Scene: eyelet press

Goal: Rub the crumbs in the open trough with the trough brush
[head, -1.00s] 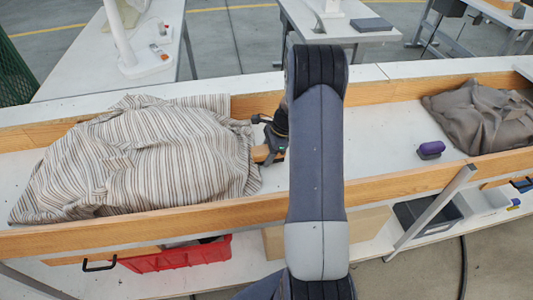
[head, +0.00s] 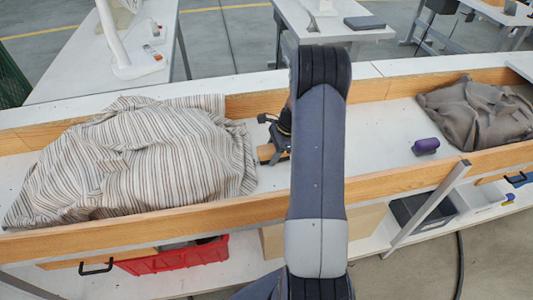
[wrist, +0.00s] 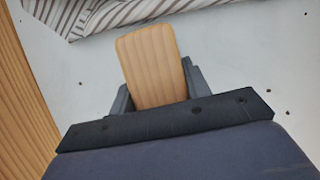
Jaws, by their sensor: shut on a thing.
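The trough (head: 390,186) is long and white-floored, with wooden side walls, and runs across the head view. My gripper (head: 281,138) is low inside it, right of the striped cloth and partly hidden by my arm. It is shut on the trough brush, whose wooden block (head: 266,152) points left. In the wrist view the block (wrist: 150,62) stands between the grey fingers; its underside is hidden, so I cannot tell whether it touches the floor. A few small dark crumbs (wrist: 274,90) lie scattered on the white floor to the right, with another (wrist: 80,83) to the left.
A striped cloth (head: 140,160) fills the trough's left part and lies close to the brush. A purple object (head: 426,146) and a grey-brown cloth (head: 480,115) lie to the right. Bare floor (head: 375,135) is between. A red crate (head: 175,258) is below.

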